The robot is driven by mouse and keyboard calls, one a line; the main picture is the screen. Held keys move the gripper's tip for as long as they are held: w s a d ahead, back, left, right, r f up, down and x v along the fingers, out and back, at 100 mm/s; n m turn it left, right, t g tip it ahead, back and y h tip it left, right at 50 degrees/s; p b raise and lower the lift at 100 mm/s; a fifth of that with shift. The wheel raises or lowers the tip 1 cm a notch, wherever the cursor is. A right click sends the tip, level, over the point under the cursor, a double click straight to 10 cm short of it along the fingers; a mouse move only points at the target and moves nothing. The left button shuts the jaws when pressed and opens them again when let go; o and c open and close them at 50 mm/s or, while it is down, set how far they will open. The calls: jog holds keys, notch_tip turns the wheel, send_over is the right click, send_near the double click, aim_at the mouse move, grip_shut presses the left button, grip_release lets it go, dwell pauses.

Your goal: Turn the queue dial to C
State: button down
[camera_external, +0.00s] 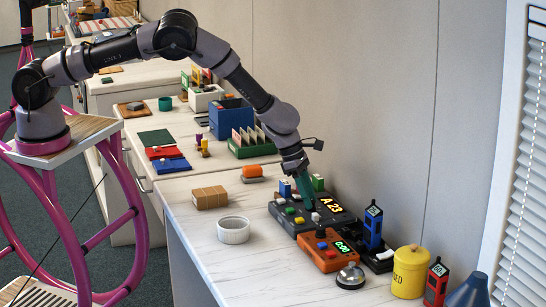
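The dark grey queue console (284,217) stands on the white counter at the right. Its lit display (332,203) reads "A 23" in amber. Small coloured buttons, among them a green one (289,211) and a yellow one (299,220), sit on its top. My gripper (309,207) reaches down from above with its teal fingers at the console's top, just left of the display. The fingers overlap closely in this view, so their opening and any contact do not show. I cannot make out the dial or its setting; the fingers may cover it.
An orange device (318,262) with a green display stands directly in front of the console. A silver bell (350,276), a blue handset (372,228) and a yellow canister (409,270) are close by. A white bowl (233,231) and cardboard box (209,198) stand left. The wall is behind.

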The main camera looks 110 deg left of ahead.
jog(key=shift+a+m, duration=0.1)
jog(key=shift+m, duration=0.3)
jog(key=shift+a+m+h, duration=0.1)
jog(key=shift+m+h, duration=0.5)
jog(key=shift+m, duration=0.4)
jog(key=m+h, duration=0.1)
jog(key=m, duration=0.1)
jog(key=m+g, duration=0.1)
jog(key=m, duration=0.2)
jog(key=shift+w+a+h, duration=0.1)
jog(key=shift+h, duration=0.3)
jog(key=m+g+h, duration=0.1)
jog(key=m, duration=0.4)
jog(key=shift+w+m+g, duration=0.15)
jog(key=shift+m+g, duration=0.75)
jog(key=shift+m, duration=0.9)
